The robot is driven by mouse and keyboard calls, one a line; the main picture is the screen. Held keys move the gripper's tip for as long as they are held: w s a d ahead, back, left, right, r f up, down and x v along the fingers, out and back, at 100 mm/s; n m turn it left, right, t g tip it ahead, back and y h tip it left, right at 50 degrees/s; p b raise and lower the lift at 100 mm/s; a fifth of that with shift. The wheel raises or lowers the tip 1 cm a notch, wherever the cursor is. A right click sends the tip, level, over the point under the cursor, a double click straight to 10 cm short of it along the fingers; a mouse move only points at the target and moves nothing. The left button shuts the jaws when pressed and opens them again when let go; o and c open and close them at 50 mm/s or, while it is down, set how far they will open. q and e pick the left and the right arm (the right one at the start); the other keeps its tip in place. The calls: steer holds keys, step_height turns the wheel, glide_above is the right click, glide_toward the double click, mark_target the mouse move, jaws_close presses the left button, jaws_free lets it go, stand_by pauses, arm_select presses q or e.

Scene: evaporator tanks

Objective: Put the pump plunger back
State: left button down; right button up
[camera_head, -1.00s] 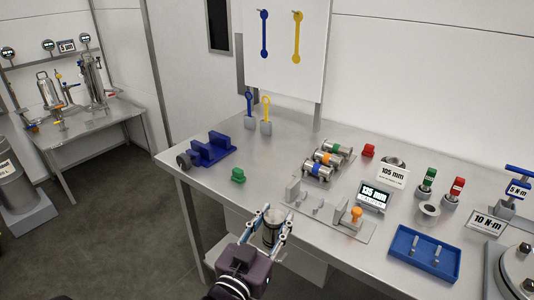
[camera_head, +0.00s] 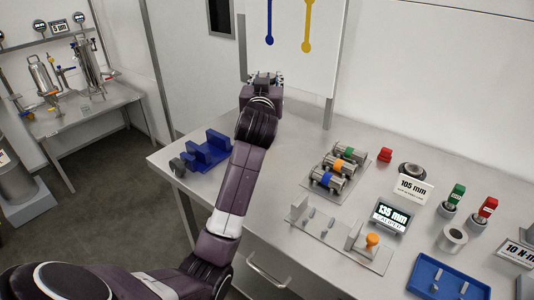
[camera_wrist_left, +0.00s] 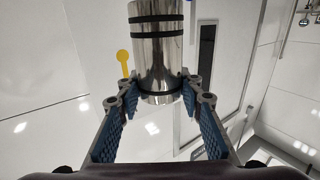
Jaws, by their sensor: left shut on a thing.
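My left gripper (camera_head: 265,78) is at the back of the bench, in front of the white wall panel. In the left wrist view its two blue-padded fingers (camera_wrist_left: 160,95) are closed around a shiny metal cylinder with two black rings, which I take as the pump plunger (camera_wrist_left: 157,50). The plunger is clear of the bench. In the head view the gripper and wrist hide it. My right gripper is not in view.
A blue cradle (camera_head: 207,150) stands at the bench's left end. A rack of metal cylinders (camera_head: 335,170), a gauge fixture (camera_head: 345,240), a 135 mm display (camera_head: 391,215) and a blue tray (camera_head: 447,280) lie to the right. A side table (camera_head: 85,110) stands far left.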

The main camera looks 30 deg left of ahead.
arm_select(q)
steer(key=shift+w+a+r, duration=0.3)
steer(key=shift+a+r, duration=0.05)
steer(key=shift+r, duration=0.05)
steer(key=shift+f, duration=0.35)
step_height(320, 180, down, 19)
steer(key=shift+r, duration=0.1)
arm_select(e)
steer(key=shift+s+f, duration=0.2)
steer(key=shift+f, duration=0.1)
arm_select(q)
steer(key=shift+f+b, duration=0.55)
steer(key=shift+b, duration=0.25)
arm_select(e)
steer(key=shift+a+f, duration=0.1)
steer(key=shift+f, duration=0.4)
arm_select(q)
steer(key=shift+s+f, duration=0.1)
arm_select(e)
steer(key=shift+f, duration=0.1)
